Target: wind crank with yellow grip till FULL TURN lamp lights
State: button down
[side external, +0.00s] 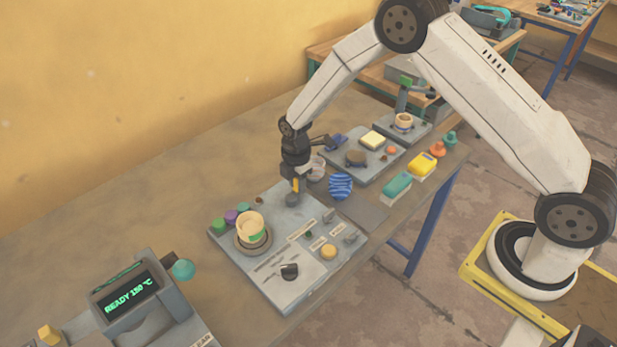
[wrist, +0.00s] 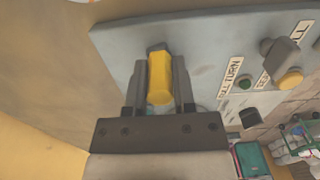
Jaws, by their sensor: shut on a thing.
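The yellow grip (wrist: 160,80) of the crank stands between the two fingers of my gripper (wrist: 159,90) in the wrist view. The fingers are closed on it from both sides. In the side external view my gripper (side external: 296,182) points down at the far corner of the grey panel (side external: 290,220), over the grey crank base (side external: 292,200). Most of the crank arm is hidden. A small dull green round lamp (wrist: 244,82) sits beside a label ending in what looks like TURN; it looks unlit. It also shows in the side external view (side external: 308,236).
A blue striped object (side external: 340,186) stands close to my gripper's right. A READY 150 °C display (side external: 130,293) is at front left.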

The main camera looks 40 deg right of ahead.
aim_at(301, 198)
jog(key=shift+s+f, duration=0.2)
jog(key=shift+s, duration=0.55)
jog(key=shift+r, duration=0.1)
jog(key=c, duration=0.5)
grip_release()
jog(key=shift+w+r, duration=0.1)
jog(key=shift+r, duration=0.1)
jog(key=shift+r, duration=3.95)
